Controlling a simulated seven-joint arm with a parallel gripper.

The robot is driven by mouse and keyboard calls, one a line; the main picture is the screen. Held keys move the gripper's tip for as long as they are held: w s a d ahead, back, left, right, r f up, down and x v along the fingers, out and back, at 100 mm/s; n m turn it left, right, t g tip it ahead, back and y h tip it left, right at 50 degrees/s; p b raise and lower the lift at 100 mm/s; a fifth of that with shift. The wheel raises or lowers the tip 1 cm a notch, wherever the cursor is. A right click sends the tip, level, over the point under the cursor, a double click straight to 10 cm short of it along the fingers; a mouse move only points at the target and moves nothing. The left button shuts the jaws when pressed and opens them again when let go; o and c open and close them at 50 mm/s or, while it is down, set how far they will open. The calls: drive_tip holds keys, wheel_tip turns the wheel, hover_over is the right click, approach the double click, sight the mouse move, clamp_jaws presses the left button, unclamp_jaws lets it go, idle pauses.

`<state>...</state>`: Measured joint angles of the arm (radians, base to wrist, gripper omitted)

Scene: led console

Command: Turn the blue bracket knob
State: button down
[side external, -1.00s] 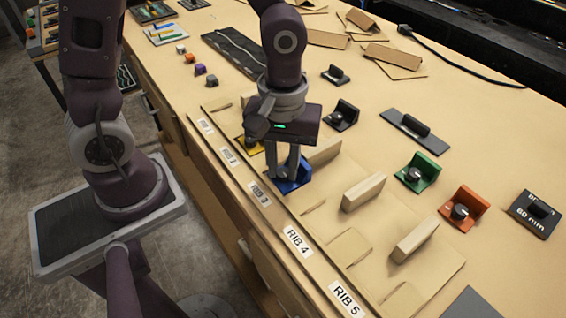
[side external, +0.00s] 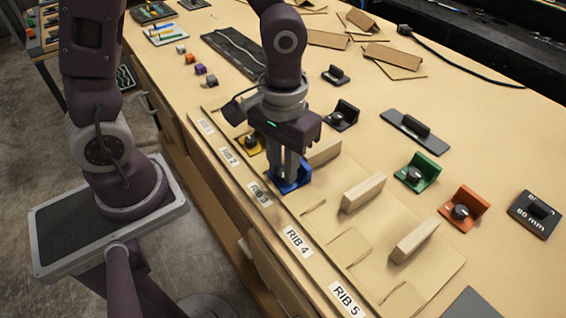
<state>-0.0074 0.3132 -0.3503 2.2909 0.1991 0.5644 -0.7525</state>
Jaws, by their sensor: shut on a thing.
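The blue bracket (side external: 303,178) sits on the board behind the RIB 3 label, left of the wooden ribs. My gripper (side external: 289,178) points straight down over it, with its fingers shut on the knob of the blue bracket. The knob itself is mostly hidden behind the fingers.
A yellow bracket (side external: 247,143) with a knob is just left of my gripper. Upright wooden ribs (side external: 363,192) stand to the right. A black bracket (side external: 343,115), a green bracket (side external: 419,172) and an orange bracket (side external: 464,208) stand farther back and right. A black cable (side external: 455,62) lies at the back.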

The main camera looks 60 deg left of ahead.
drive_tip(key=m, duration=0.4)
drive_tip(key=shift+m, duration=0.3)
drive_tip(key=m, duration=0.3)
drive_tip(key=shift+m, duration=0.4)
drive_tip(key=m, duration=1.8)
drive_tip(key=shift+m, duration=1.9)
